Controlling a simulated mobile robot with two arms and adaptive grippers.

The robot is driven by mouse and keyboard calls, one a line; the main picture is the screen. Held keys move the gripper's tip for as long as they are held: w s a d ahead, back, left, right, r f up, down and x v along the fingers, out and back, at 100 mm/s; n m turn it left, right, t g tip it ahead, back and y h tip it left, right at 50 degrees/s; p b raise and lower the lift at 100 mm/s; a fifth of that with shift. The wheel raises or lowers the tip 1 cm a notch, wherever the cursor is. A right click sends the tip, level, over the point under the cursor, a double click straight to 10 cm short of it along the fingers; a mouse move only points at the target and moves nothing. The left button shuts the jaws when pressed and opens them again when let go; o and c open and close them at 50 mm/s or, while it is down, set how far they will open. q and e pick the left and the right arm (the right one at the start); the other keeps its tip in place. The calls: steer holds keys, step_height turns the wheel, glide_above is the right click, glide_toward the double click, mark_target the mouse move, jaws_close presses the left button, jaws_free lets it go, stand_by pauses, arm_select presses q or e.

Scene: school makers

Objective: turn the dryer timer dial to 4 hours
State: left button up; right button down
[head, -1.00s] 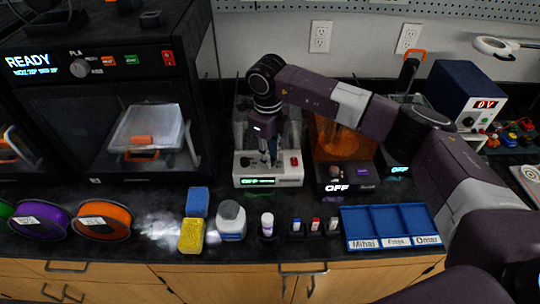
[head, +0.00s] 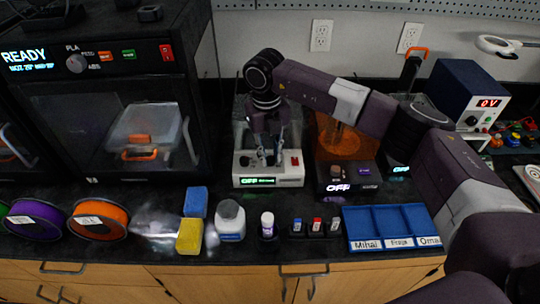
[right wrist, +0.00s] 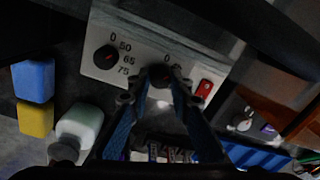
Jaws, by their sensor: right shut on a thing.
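The dryer (head: 292,180) is a white box with a dark clear top on the bench, its green display reading OFF. Its front panel shows in the right wrist view (right wrist: 205,65). A black dial (right wrist: 106,57) at left there is marked 0, 50, 65, 75. The timer dial (right wrist: 160,74) is to its right, with a 0 above it and its other marks mostly hidden. My right gripper (head: 270,160) reaches down to the dryer. In the right wrist view its fingertips (right wrist: 160,97) straddle the timer dial, shut on it. My left gripper is out of view.
A red switch (right wrist: 204,88) sits right of the timer dial. An orange-lidded device (head: 345,178) stands right of the dryer and a 3D printer (head: 100,100) at left. Sponges (head: 190,236), a bottle (head: 230,222) and a blue tray (head: 389,211) lie in front.

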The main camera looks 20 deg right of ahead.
mark_target(268, 159)
steer(key=shift+m, duration=0.3)
steer(key=c, duration=1.7)
jaws_free()
steer(key=shift+c, duration=0.2)
step_height(268, 159, up, 12)
steer(key=shift+a, duration=0.25)
